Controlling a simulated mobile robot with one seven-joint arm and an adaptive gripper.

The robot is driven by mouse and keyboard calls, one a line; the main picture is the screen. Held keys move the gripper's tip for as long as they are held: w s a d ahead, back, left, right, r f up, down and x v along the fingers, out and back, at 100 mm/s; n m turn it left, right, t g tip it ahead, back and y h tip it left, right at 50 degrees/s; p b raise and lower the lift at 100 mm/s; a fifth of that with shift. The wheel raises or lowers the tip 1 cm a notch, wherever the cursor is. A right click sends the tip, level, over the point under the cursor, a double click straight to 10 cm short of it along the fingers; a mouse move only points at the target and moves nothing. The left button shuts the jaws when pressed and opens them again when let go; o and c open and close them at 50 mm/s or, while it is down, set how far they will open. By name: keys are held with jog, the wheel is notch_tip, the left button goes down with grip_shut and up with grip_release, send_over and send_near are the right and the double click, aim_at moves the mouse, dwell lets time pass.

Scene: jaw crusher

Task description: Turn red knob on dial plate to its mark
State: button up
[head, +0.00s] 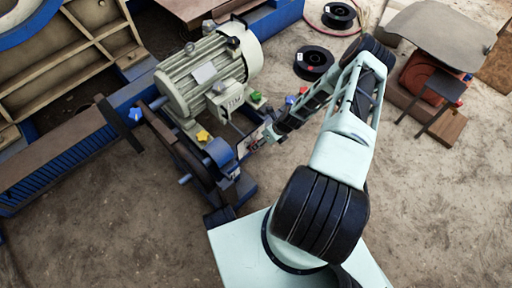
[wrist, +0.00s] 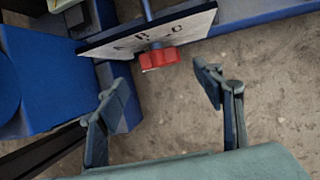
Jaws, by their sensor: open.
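The red knob (wrist: 159,58) shows in the wrist view, in front of a pale dial plate (wrist: 118,46) on a blue shaft. The plate carries dark letters that look like A, B and C; a mark on the knob is too small to read. My gripper (wrist: 158,84) is open and empty. Its two fingers stand apart to the left and right, with the knob beyond and between them, apparently not touching it. In the head view the plate (head: 244,147) sits at the end of the blue machine frame, with my gripper (head: 267,135) close by on its right.
A grey motor (head: 205,75) stands on the blue frame, with coloured star-shaped knobs, one yellow (head: 203,136), around it. Black spools (head: 313,62) lie on the ground behind my arm. The lower-left ground is clear.

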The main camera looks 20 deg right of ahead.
jog(key=b+x, duration=0.2)
jog(key=x, duration=0.5)
jog(key=shift+s, duration=0.1)
jog(key=c, duration=1.1)
